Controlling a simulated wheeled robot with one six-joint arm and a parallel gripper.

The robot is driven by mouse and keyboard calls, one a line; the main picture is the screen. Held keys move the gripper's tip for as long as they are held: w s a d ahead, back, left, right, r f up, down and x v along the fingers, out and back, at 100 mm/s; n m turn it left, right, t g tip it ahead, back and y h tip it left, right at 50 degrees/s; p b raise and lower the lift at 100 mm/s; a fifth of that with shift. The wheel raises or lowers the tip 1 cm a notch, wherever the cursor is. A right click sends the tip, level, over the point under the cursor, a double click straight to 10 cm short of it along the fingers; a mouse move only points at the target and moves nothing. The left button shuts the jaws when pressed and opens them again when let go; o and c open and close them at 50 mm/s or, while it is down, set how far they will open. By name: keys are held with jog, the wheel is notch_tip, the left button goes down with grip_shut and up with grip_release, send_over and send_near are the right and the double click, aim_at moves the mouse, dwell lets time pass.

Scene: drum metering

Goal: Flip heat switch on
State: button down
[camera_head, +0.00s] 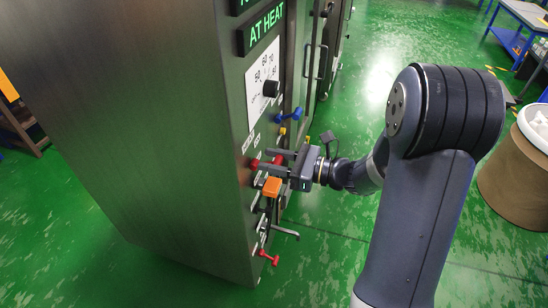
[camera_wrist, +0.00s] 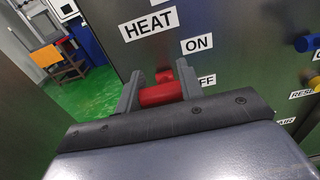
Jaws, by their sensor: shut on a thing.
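The heat switch is a red lever with a round crossbar (camera_wrist: 162,94) on a dark metal cabinet (camera_wrist: 235,25). In the wrist view, a HEAT label (camera_wrist: 149,24) is above it, with an ON label (camera_wrist: 197,44) to its upper right and a partly hidden OFF label (camera_wrist: 206,80) to its right. My gripper (camera_wrist: 160,86) is shut on the red crossbar, one grey finger at each end. In the head view, my gripper (camera_head: 264,161) reaches the cabinet front from the right, and red parts of the switch (camera_head: 255,163) show by its fingers. Whether the lever is at ON or OFF is unclear.
A blue handle (camera_head: 288,115) and a black dial (camera_head: 271,88) are above the switch on the cabinet. An orange block (camera_head: 271,187) is just below my fingers, and another red handle (camera_head: 268,258) is lower. A brown drum (camera_head: 516,178) stands right. Green floor is open between.

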jog(key=shift+w+a+r+g+h+p, duration=0.1)
jog(key=shift+a+r+g+h+p, duration=0.2)
jog(key=shift+r+h+p, duration=0.65)
jog(key=shift+f+p, duration=0.5)
jog(key=c, duration=0.9)
grip_release()
jog(key=v, duration=1.1)
jog(key=shift+f, duration=0.1)
jog(key=shift+w+a, duration=0.1)
